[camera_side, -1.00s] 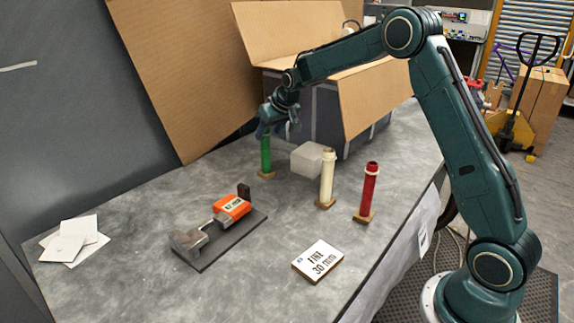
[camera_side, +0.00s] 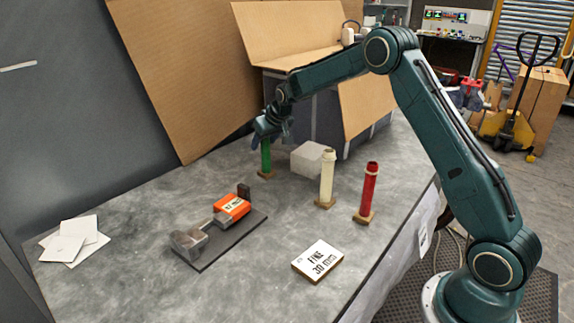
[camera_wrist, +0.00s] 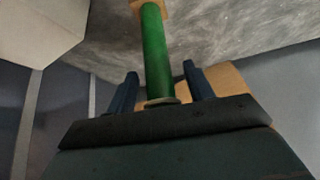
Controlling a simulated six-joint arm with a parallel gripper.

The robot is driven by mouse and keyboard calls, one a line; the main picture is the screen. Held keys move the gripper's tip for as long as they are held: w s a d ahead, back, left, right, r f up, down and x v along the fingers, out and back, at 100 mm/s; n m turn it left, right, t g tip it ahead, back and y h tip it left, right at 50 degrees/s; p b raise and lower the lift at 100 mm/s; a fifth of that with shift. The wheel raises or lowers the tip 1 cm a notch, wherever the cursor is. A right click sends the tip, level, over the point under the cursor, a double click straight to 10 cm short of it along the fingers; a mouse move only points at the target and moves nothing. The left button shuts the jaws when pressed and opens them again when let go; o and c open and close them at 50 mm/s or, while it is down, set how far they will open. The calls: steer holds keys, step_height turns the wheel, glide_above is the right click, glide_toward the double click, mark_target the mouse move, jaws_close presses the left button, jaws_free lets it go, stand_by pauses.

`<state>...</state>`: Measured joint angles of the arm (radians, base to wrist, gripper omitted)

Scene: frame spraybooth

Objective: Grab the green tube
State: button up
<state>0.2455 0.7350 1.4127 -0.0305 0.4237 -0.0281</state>
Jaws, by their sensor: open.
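The green tube (camera_side: 266,158) stands upright on a small wooden base at the back of the grey table, and its top is hidden by my gripper in the side view. My gripper (camera_side: 266,137) is at the upper part of the tube. In the wrist view the green tube (camera_wrist: 156,55) runs between the two dark blue fingers of my gripper (camera_wrist: 159,88). The fingers are open, with a visible gap on each side of the tube.
A pale block (camera_side: 308,159) stands close to the right of the green tube. A cream tube (camera_side: 327,178) and a red tube (camera_side: 369,188) stand further right. An orange-and-grey tool (camera_side: 215,222) lies in front, beside a white sign (camera_side: 319,261). A large open box (camera_side: 365,105) is behind.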

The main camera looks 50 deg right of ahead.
steer(key=shift+c, duration=0.4)
jaws_close()
steer(key=shift+r, duration=0.1)
step_height(320, 180, up, 20)
stand_by(0.8)
stand_by(0.5)
